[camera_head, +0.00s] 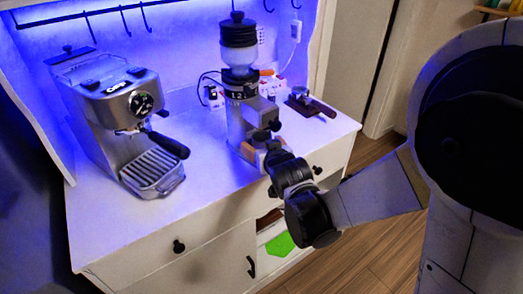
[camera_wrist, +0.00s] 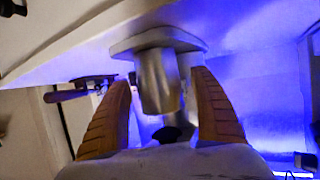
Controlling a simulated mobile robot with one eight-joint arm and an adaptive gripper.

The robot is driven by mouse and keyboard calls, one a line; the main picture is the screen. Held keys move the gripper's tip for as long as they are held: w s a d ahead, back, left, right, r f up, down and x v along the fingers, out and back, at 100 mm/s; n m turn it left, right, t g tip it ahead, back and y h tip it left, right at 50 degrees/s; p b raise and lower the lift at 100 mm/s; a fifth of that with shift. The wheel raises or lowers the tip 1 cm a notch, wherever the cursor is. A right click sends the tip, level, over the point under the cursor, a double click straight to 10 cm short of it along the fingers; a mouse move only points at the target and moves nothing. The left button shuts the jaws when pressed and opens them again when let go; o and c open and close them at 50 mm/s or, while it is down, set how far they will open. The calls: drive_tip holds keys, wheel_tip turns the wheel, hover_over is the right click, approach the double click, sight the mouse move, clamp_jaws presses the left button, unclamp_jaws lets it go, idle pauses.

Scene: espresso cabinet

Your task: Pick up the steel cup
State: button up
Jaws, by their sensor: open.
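The steel cup (camera_wrist: 158,82) is a shiny metal cylinder in the wrist view, which looks upside down. It appears to stand on the base plate (camera_wrist: 130,45) of the grinder, between my fingers. My gripper (camera_wrist: 161,76) is open, one brown ridged finger on each side of the cup, with a visible gap at each side. In the head view my gripper (camera_head: 262,151) is low in front of the tall steel grinder (camera_head: 237,112). The cup cannot be made out clearly there, as my wrist and the grinder crowd that spot.
The espresso machine (camera_head: 117,110) stands on the left of the white cabinet top (camera_head: 205,165). A portafilter (camera_head: 312,106) with a dark handle lies at the back right, and shows at the left of the wrist view (camera_wrist: 70,94). The counter between machine and grinder is clear.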

drive_tip(key=shift+w, duration=0.1)
drive_tip(key=c, duration=1.4)
drive_tip(key=shift+o, duration=0.2)
drive_tip(key=shift+r, duration=0.1)
